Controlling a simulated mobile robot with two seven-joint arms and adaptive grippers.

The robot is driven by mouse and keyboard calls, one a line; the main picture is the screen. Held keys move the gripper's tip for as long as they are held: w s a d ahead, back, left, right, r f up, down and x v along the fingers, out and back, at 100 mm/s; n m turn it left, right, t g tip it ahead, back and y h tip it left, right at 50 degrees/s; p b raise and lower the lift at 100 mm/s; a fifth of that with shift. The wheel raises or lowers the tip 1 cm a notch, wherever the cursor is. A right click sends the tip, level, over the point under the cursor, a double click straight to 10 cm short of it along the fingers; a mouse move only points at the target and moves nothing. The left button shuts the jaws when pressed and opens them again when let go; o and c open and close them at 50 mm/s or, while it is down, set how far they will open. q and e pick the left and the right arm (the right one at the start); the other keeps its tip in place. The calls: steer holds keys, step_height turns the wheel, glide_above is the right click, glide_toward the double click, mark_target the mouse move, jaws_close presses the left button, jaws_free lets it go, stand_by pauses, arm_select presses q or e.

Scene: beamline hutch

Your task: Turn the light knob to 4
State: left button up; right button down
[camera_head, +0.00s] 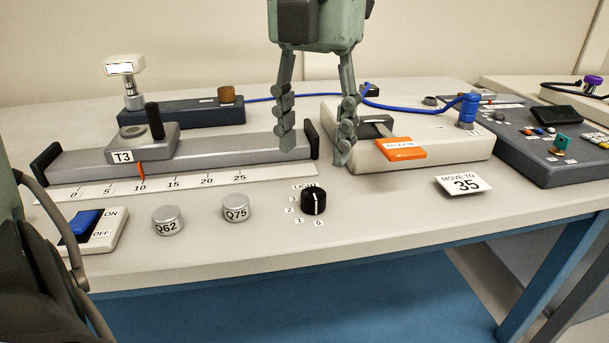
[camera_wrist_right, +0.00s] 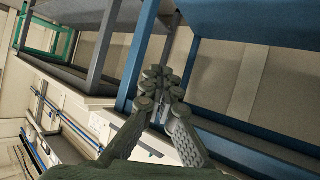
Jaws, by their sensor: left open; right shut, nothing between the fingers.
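The light knob (camera_head: 313,201) is a round black dial on the bench top near the front edge, with a white line across it. I cannot tell which number the line marks. My left gripper (camera_head: 316,148) hangs from above, open and empty, behind and above the knob, apart from it. My right gripper (camera_wrist_right: 163,88) shows in the right wrist view, shut and empty, away from the knob.
Two silver knobs, Q62 (camera_head: 167,220) and Q75 (camera_head: 236,208), stand left of the light knob, beyond them a blue rocker switch (camera_head: 84,222). A rail with slider T3 (camera_head: 150,150) lies behind. An orange plate (camera_head: 401,149) and MOVE TO 35 card (camera_head: 464,184) are right.

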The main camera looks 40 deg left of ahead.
mark_target(313, 192)
arm_select(q)
step_height(313, 192, down, 6)
steer(key=shift+r+b, duration=0.25)
steer(key=shift+b, duration=0.1)
steer(key=shift+f, duration=0.75)
arm_select(e)
steer(key=shift+w+a+r+t+y, duration=0.25)
steer(key=shift+a+r+t, duration=0.15)
steer(key=shift+r, duration=0.2)
steer(key=shift+w+a+r+t+y, duration=0.2)
steer(key=shift+a+r+t, duration=0.2)
steer(key=shift+r, duration=0.2)
steer(key=shift+w+a+r+t+y, duration=0.2)
steer(key=shift+a+r+t+y, duration=0.1)
steer(key=shift+a+r, duration=0.25)
arm_select(q)
steer(key=shift+c, duration=0.6)
arm_select(e)
steer(key=shift+d, duration=0.1)
arm_select(q)
jaws_close()
